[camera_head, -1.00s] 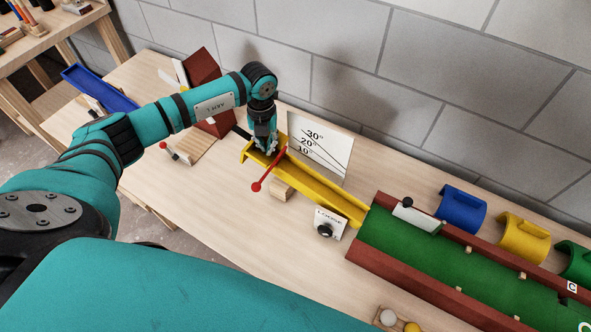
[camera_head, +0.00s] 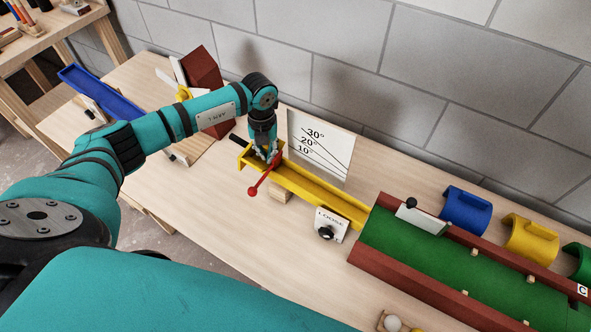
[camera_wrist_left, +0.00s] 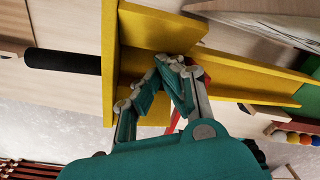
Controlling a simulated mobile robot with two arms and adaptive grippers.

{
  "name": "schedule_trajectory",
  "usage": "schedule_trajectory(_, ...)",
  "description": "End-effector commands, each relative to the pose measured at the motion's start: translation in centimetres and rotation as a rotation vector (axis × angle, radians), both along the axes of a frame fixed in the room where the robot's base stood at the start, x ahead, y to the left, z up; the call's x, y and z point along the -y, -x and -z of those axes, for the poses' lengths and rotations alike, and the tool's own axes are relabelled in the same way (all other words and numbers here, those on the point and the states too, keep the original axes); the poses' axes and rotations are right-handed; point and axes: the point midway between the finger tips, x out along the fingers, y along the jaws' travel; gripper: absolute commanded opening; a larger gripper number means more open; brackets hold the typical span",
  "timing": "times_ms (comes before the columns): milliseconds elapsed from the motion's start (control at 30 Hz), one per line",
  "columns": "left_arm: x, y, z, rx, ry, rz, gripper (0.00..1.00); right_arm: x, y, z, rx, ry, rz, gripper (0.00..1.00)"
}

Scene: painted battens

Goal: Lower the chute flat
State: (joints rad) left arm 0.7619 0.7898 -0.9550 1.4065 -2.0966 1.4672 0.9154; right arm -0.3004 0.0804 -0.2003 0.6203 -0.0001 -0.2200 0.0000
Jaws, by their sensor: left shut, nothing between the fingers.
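The yellow chute (camera_head: 315,196) runs from its raised-wall left end, with a black handle (camera_head: 237,139), down to the green channel. In the left wrist view the chute (camera_wrist_left: 160,30) and handle (camera_wrist_left: 62,61) fill the top. My left gripper (camera_head: 266,156) points down over the chute's left end, fingers shut and empty. In the left wrist view its fingertips (camera_wrist_left: 172,60) are at the chute floor; whether they touch it I cannot tell. A red-balled lever (camera_head: 253,191) is beside the gripper. A black knob (camera_head: 325,233) sits on a plate marked LOOSE. My right gripper is not in view.
An angle board (camera_head: 318,142) marked 10, 20 and 30 degrees stands behind the chute. A wooden block (camera_head: 281,193) is under the chute. A green channel with red walls (camera_head: 420,288) lies at right. Blue (camera_head: 464,207) and yellow (camera_head: 530,236) arches stand behind it. The front-left table is bare.

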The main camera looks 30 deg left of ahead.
Motion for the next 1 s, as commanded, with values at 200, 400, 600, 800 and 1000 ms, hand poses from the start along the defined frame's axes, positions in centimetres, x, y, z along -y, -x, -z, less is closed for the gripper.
schedule_trajectory(200,0.0,0.0,1.1,-0.001,0.0,0.0,0.0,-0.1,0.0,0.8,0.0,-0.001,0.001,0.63)
schedule_trajectory(400,0.1,0.0,1.9,-0.001,0.002,0.001,0.0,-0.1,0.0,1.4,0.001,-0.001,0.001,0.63)
schedule_trajectory(600,0.3,0.1,2.8,-0.002,0.004,0.003,0.0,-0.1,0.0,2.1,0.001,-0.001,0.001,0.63)
schedule_trajectory(800,0.5,0.1,3.6,-0.003,0.008,0.006,0.0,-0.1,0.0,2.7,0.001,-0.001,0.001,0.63)
schedule_trajectory(1000,0.6,0.1,3.1,-0.003,0.01,0.009,0.0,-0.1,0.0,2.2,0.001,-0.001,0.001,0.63)
